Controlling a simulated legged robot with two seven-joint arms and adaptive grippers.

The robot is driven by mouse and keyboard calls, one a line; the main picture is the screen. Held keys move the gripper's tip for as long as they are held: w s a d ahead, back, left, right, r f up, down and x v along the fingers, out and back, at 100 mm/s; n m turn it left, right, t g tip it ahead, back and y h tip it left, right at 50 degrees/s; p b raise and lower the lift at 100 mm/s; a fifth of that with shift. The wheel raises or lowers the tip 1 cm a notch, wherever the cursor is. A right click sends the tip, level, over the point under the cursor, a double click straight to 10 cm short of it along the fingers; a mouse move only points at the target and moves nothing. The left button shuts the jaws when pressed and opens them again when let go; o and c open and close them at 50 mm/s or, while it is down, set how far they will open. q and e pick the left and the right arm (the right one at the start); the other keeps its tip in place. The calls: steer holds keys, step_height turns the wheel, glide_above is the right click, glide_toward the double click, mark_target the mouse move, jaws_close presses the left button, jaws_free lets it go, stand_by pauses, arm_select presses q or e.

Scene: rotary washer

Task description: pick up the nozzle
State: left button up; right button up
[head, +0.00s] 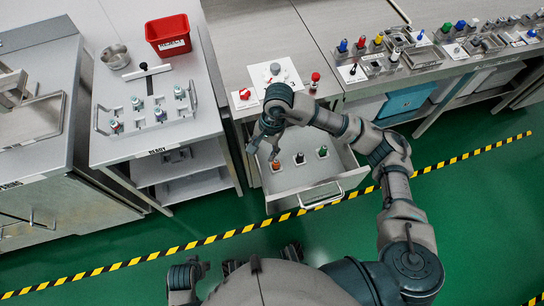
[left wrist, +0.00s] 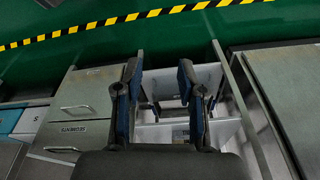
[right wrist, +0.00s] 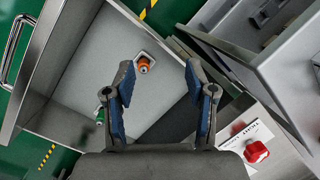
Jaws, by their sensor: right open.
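An open drawer (head: 318,183) holds three small nozzles in a row: an orange one (head: 276,165), a dark one (head: 299,158) and a green one (head: 322,152). My right gripper (head: 264,148) is open and empty over the drawer's left side. In the right wrist view, the orange nozzle (right wrist: 143,65) stands on a small pale base beyond and between the open fingers (right wrist: 160,85). The green-tipped nozzle (right wrist: 100,115) shows beside the left finger; the dark one cannot be made out there. My left gripper (left wrist: 158,80) is open and empty, apart from the nozzles.
A cart (head: 108,150) with a rack of several nozzles, a metal bowl (head: 115,56) and a red bin (head: 168,35) stands left of the drawer. The counter above carries a red-capped part (head: 315,80). Coloured parts line the right-hand counter. Green floor is open in front.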

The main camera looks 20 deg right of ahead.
steer(key=w+d+h, duration=0.2)
steer(key=d+h, duration=0.1)
steer(key=d, duration=0.3)
steer(key=b, duration=0.1)
glide_above(276, 161)
steer(key=shift+t, duration=0.3)
steer(key=f, duration=0.6)
steer(key=shift+d+f, duration=0.15)
steer(key=shift+d, duration=0.05)
step_height(276, 161, down, 4)
steer(key=shift+w+f+b, duration=0.1)
steer(key=shift+f+b, duration=0.1)
steer(key=shift+b, duration=0.15)
step_height(276, 161, down, 6)
steer(key=shift+a+r+b, duration=0.1)
steer(key=shift+a+b, duration=0.05)
steer(key=shift+b, duration=0.3)
arm_select(q)
steer(key=w+d+r+t, duration=0.1)
steer(key=w+r+t, duration=0.2)
steer(key=w+r, duration=0.1)
steer(key=shift+w+d+t+h, duration=0.3)
steer(key=shift+w+d+h, duration=0.1)
steer(key=shift+w, duration=0.45)
arm_select(e)
jaws_close()
